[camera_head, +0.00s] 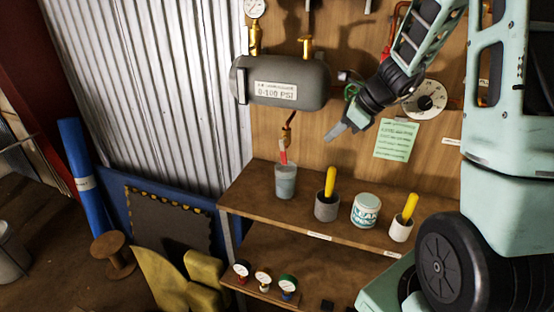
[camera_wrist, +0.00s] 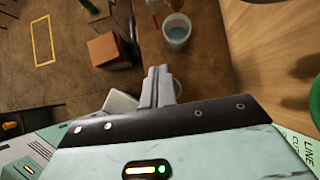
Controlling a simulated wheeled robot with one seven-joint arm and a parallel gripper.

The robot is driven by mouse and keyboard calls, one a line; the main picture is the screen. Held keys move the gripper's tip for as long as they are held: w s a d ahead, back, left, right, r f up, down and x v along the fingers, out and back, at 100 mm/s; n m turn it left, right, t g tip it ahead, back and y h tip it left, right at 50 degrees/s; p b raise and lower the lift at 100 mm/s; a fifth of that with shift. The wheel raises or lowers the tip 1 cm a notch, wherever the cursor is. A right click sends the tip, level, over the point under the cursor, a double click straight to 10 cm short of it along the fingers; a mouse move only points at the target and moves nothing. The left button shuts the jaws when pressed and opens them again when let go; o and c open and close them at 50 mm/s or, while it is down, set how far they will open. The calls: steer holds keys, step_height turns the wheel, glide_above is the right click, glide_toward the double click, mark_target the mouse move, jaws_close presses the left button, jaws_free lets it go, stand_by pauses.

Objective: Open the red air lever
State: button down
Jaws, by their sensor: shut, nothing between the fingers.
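A small red lever (camera_head: 283,151) hangs at the brass valve (camera_head: 287,132) under the grey tank (camera_head: 285,82), just above a grey cup (camera_head: 285,182). I take it for the air lever; its exact position is hard to tell. My gripper (camera_head: 336,133) is shut and empty, to the right of the lever in the head view and apart from it. In the wrist view the closed fingers (camera_wrist: 158,86) point toward the cup (camera_wrist: 176,32), and a reddish piece shows above the cup. Another red fitting (camera_head: 390,35) is partly behind my arm.
The wooden shelf (camera_head: 262,196) holds pots with yellow handles (camera_head: 330,180) and a labelled can (camera_head: 365,210). A white dial (camera_head: 425,100) and a green note (camera_head: 396,139) are on the panel near my arm. Small gauges (camera_head: 263,279) sit lower down.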

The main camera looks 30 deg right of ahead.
mark_target(286, 158)
steer(key=w+a+r+p+x, duration=0.1)
steer(key=p+x, duration=0.1)
steer(key=x, duration=1)
steer(key=shift+w+a+r, duration=0.2)
steer(key=shift+w+a, duration=0.05)
steer(key=shift+w, duration=0.25)
steer(key=shift+f, duration=0.1)
steer(key=b, duration=0.4)
steer(key=shift+w+a+f+t+y+b, duration=0.3)
steer(key=shift+w+a+t+b, duration=0.05)
steer(key=shift+w+t, duration=0.05)
steer(key=shift+a+r, duration=0.15)
